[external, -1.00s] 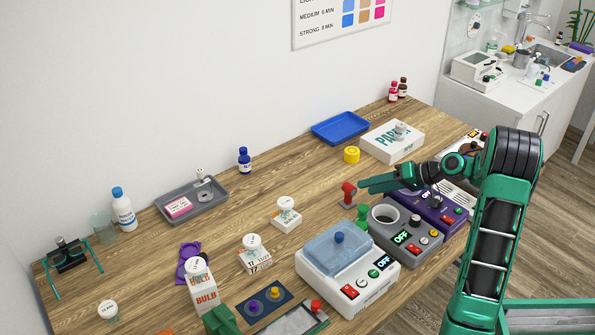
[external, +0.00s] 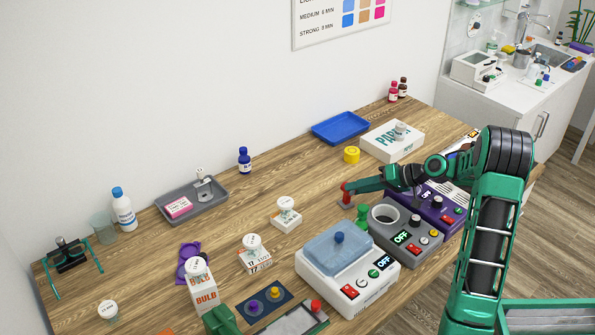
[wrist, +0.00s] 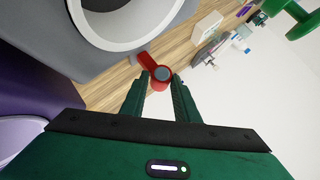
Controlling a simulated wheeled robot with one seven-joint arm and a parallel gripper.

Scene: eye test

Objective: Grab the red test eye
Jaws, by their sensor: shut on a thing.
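The red test eye (external: 346,191) stands on the wooden table, left of the grey device with the round opening. In the wrist view the red test eye (wrist: 148,62) shows a round red head with a grey-blue disc and a red stem. My gripper (external: 354,186) reaches it from the right, low over the table. In the wrist view my gripper (wrist: 160,90) has its two green fingers on either side of the red head, shut on it. The fingers hide part of the test eye in the external view.
A green knobbed piece (external: 362,214) stands close in front. The grey device (external: 408,246) and purple device (external: 450,208) lie under and beside my arm. A white device with a blue lid (external: 337,250) is nearer.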

